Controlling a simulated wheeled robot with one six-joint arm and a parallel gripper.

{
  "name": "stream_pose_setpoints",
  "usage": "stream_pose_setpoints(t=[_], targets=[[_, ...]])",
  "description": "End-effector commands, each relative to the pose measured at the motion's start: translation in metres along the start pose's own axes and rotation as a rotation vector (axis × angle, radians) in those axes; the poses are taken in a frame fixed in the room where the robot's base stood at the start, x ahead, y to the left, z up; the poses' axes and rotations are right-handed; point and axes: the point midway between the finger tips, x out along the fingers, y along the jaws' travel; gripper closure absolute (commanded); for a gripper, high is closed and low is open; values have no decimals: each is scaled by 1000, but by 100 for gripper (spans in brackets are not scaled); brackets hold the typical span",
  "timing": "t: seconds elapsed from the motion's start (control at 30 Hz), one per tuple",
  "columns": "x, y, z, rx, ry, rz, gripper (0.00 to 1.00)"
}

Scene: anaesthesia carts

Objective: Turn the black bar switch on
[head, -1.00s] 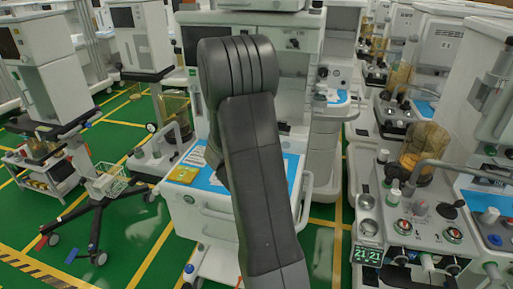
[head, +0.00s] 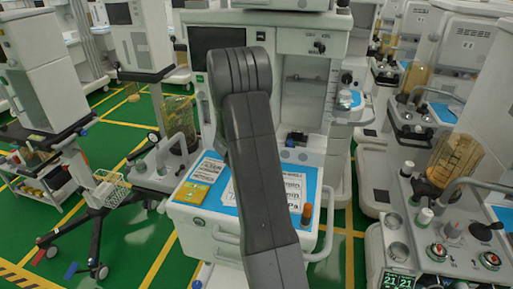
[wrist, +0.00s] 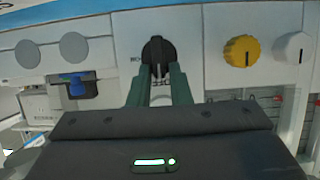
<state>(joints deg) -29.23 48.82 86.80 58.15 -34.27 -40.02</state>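The black bar switch (wrist: 158,50) is on the pale front panel in the wrist view, a round dark knob with a raised bar that stands roughly upright in the picture. My gripper (wrist: 160,70) is just below it in the picture, with two dark green fingers apart and pale surface showing between them. The fingertips are close to the lower end of the bar, one on each side; I cannot tell if they touch it. In the head view my arm covers the middle of the cart, and my gripper is hidden.
A yellow knob (wrist: 241,51) and a white knob (wrist: 292,47) are right of the switch. Two grey discs (wrist: 74,47) and a blue part (wrist: 78,88) are left. The cart's blue worktop (head: 228,209) holds a yellow item (head: 191,192). Other carts stand close on both sides.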

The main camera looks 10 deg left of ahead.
Motion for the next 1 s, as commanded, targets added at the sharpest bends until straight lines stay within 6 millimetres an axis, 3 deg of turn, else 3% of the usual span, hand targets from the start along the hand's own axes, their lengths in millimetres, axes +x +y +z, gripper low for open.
stream_pose_setpoints(t=[0.47, 1.0], targets=[[1, 1, 2, 30, 1, -13, 100], [4, 9, 9, 318, 4, -132, 100]])
